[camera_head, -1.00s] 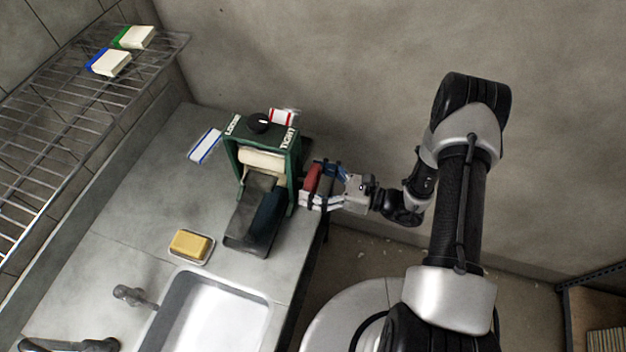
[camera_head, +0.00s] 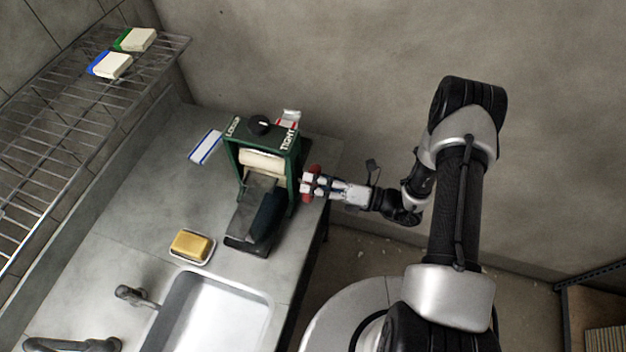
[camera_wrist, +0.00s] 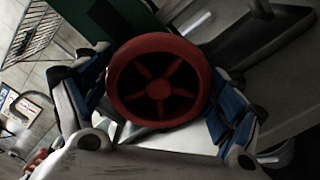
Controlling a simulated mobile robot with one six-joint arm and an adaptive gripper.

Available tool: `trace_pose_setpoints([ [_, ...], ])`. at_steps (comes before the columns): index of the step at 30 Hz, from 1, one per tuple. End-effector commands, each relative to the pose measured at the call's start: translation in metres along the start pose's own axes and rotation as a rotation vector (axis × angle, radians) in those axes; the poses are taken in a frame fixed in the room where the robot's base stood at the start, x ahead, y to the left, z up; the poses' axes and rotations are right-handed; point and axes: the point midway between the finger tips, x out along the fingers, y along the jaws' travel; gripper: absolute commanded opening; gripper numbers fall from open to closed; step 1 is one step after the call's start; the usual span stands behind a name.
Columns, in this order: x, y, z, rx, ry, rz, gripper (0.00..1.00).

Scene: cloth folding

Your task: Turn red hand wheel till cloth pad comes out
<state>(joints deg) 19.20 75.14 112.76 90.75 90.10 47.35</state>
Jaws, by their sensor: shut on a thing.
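The red hand wheel (camera_wrist: 160,88) sits on the right side of a green wringer frame (camera_head: 294,172); only slivers of it (camera_head: 318,170) show in the head view. My gripper (camera_head: 312,186) is shut on the wheel's rim, a blue-padded finger on each side in the wrist view. A cream roller (camera_head: 263,161) spans the frame. A dark cloth pad (camera_head: 266,217) lies on the slab in front of the roller; its far end is hidden at the roller. A black knob (camera_head: 258,124) is on top, between labels reading LOOSE and TIGHT.
A yellow soap block on a dish (camera_head: 191,246) and a sink (camera_head: 213,313) with a tap are in front. A white, blue-edged item (camera_head: 205,147) lies left of the wringer. A wire rack (camera_head: 60,130) runs along the left wall.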

Motion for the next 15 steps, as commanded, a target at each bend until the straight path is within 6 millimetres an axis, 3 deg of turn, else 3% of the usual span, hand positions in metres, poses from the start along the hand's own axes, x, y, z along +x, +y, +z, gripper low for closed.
trace_pose_setpoints([
  [15,0.0,-0.0005,-0.0006,0.054,0.001,0.0,0.62],
])
